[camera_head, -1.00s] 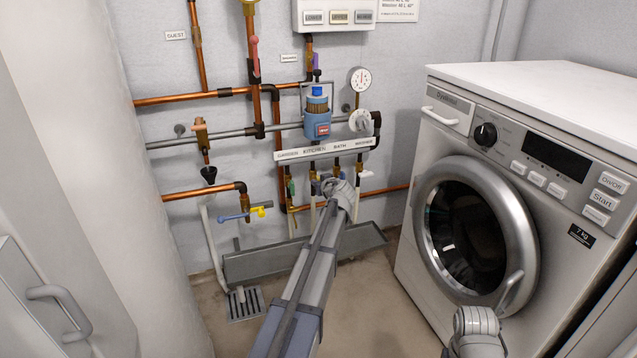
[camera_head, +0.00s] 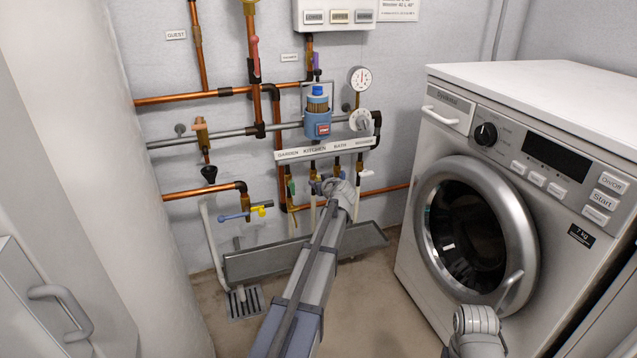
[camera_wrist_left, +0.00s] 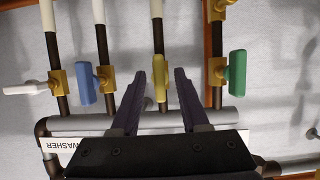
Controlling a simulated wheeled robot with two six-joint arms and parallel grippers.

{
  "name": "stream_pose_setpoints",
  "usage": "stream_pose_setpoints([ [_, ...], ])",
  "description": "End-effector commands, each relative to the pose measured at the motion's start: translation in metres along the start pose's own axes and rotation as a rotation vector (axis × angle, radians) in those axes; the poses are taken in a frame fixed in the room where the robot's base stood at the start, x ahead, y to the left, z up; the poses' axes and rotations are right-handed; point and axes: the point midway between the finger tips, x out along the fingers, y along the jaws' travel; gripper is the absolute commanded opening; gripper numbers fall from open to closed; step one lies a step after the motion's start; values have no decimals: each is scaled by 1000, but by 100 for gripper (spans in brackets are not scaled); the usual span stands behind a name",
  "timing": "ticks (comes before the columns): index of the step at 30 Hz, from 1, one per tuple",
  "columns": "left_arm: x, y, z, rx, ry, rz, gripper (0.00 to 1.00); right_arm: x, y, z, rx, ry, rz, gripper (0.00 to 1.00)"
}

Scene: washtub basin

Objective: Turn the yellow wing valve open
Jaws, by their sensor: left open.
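The yellow wing valve (camera_wrist_left: 160,92) is on the manifold pipe between the blue and green ones in the left wrist view. Its wing lies along its pipe. My left gripper (camera_wrist_left: 161,73) is open, with one finger on each side of the yellow wing. I see gaps between the wing and both fingers, and cannot tell how deep it sits between them. In the head view my left gripper (camera_head: 325,184) is at the manifold under the KITCHEN label, and my wrist mostly hides the yellow wing.
A blue wing valve (camera_wrist_left: 86,83) and a green one (camera_wrist_left: 236,73) flank it closely; a white lever (camera_wrist_left: 24,89) is farther out. The label strip (camera_head: 325,150) runs above the valves. A grey trough (camera_head: 250,264) lies below. The washing machine (camera_head: 540,90) stands right.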

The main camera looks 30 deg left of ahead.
Motion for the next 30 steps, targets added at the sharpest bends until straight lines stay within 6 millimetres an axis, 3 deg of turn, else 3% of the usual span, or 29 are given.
stream_pose_setpoints([
  [13, -68, -1, -1, 1, 0, 2, 45, -27, 3, 2, 0, -2, 0, 50],
  [30, -73, 0, 0, 1, -2, 0, 45, -28, 3, 2, 0, -2, 0, 50],
])
